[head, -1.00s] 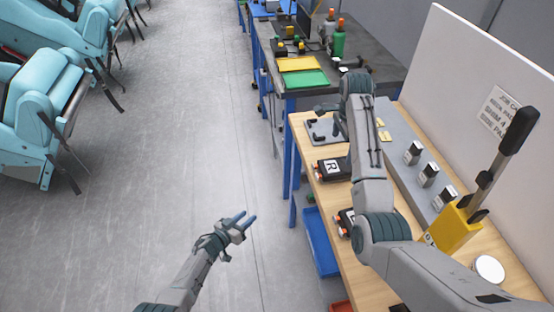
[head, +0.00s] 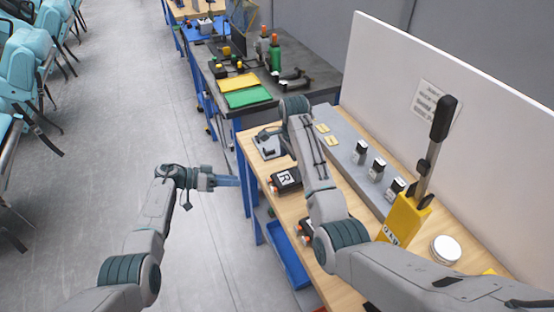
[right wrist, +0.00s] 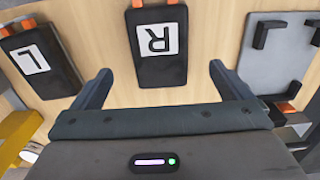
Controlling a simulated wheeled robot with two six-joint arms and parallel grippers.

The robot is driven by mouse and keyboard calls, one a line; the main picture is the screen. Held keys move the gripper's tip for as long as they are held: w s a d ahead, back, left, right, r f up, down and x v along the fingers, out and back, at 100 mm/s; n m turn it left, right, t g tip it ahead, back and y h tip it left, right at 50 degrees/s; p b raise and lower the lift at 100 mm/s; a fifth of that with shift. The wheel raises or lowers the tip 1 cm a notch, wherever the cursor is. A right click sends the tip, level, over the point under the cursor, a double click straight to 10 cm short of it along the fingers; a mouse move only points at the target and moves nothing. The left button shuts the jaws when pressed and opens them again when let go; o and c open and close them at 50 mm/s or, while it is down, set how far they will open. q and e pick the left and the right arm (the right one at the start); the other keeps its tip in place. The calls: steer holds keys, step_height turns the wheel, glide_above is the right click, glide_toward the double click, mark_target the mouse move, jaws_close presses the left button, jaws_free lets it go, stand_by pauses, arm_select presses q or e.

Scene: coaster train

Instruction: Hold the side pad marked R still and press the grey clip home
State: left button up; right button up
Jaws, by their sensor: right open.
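The side pad marked R (head: 286,180) is a black block with a white label and orange ends, flat on the wooden bench. In the right wrist view the R pad (right wrist: 160,45) appears upside down, ahead of and between the fingers. My right gripper (right wrist: 160,85) is open and empty, apart from the pad; in the head view its arm hides much of the bench. My left gripper (head: 228,181) is beyond the bench's left edge, pointing toward the R pad. Its fingers overlap in this view, so their gap is unclear. I cannot make out a grey clip.
A pad marked L (right wrist: 40,60) lies beside the R pad. A grey plate with black brackets (right wrist: 280,55) lies on its other side. A yellow lever stand (head: 405,218) and a white round lid (head: 446,249) are at the right. A blue bin (head: 290,262) is below the bench.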

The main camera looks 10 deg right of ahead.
mark_target(291, 176)
step_height(291, 176, down, 8)
steer(key=shift+r, duration=0.25)
